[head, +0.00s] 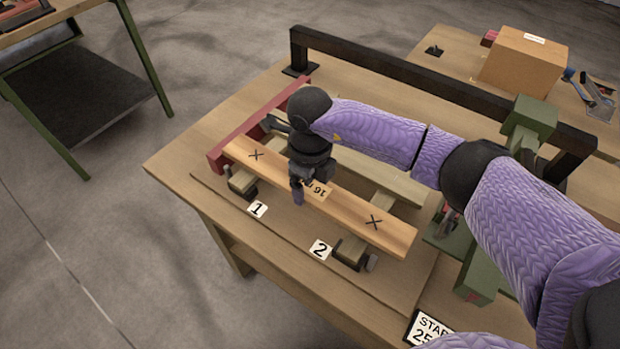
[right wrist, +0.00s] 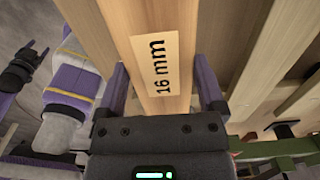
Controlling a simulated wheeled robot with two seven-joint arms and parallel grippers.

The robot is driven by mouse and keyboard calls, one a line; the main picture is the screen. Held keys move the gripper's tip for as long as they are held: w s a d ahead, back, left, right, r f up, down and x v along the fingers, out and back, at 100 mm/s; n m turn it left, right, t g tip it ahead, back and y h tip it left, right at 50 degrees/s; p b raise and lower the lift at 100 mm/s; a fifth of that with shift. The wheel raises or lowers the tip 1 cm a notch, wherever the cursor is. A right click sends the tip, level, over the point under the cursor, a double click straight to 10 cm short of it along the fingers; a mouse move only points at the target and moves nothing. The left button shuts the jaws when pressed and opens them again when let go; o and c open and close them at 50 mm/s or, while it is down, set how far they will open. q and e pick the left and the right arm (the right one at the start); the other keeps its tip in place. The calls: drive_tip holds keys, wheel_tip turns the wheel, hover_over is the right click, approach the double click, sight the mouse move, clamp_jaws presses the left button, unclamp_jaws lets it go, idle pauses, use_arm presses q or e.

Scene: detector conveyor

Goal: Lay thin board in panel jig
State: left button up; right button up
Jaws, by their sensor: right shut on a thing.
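The thin board (head: 345,208), a light wood strip with an X near each end and a "16 mm" label, lies across the panel jig on the table. The label also shows in the right wrist view (right wrist: 156,66). My right gripper (head: 298,193) is shut on the board near its middle, one finger on each long edge. A dark gripper-like shape, apparently my left gripper (right wrist: 22,68), shows small in the wrist view.
A paler wood strip (head: 395,183) runs behind the board. A black rail (head: 400,70) spans the table's back, and a green clamp (head: 480,270) stands at right. A cardboard box (head: 522,65) is on the far table. The front left tabletop is clear.

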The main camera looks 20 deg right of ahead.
drive_tip(key=shift+f+b, duration=0.8)
drive_tip(key=shift+f, duration=0.4)
drive_tip(key=o, duration=1.1)
wheel_tip(320, 180, up, 10)
drive_tip(key=p, duration=0.2)
drive_tip(key=shift+f+p, duration=0.15)
drive_tip(key=shift+p, duration=0.15)
drive_tip(key=shift+r, duration=0.2)
